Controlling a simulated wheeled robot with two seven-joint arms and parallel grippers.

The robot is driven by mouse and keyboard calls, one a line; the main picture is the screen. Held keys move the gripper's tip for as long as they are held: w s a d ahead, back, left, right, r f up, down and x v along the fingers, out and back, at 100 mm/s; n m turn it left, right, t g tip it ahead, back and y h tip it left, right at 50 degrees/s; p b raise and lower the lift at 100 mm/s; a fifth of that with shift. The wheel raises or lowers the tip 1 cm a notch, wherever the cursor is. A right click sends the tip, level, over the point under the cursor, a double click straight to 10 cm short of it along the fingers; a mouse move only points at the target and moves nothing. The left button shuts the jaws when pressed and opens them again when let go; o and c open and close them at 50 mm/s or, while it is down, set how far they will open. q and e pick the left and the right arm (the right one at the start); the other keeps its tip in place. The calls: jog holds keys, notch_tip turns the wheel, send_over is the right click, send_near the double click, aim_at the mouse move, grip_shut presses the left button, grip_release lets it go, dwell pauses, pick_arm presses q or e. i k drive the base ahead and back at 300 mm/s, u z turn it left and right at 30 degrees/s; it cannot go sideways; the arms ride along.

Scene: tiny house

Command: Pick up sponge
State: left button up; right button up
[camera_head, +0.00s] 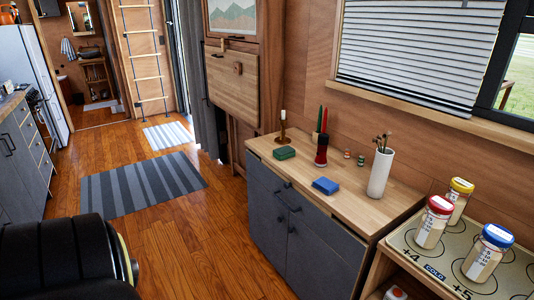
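A small blue block (326,186) lies flat near the front edge of the wooden-topped dark cabinet (350,207). A small green block (284,153) lies on the same top, farther back and to the left. Both look like sponges, but I cannot tell for sure which one is the sponge. Nothing touches either block. Neither of my grippers is in view; only a black part of my arm shows at the lower left.
Behind the blocks stand a candle holder (282,130), a dark red candle holder (321,151) and a white vase (380,173). Several lidded jars (434,222) stand on a lower board at the right. The wooden floor (216,233) before the cabinet is clear.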

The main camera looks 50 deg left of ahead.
aim_at(284, 152)
jog(key=u, duration=0.3)
jog(key=k, duration=0.25)
jog(key=u, duration=1.8)
jog(key=i, duration=1.85)
jog(key=z, duration=0.6)
jog(key=i, duration=1.3)
jog(key=z, duration=1.05)
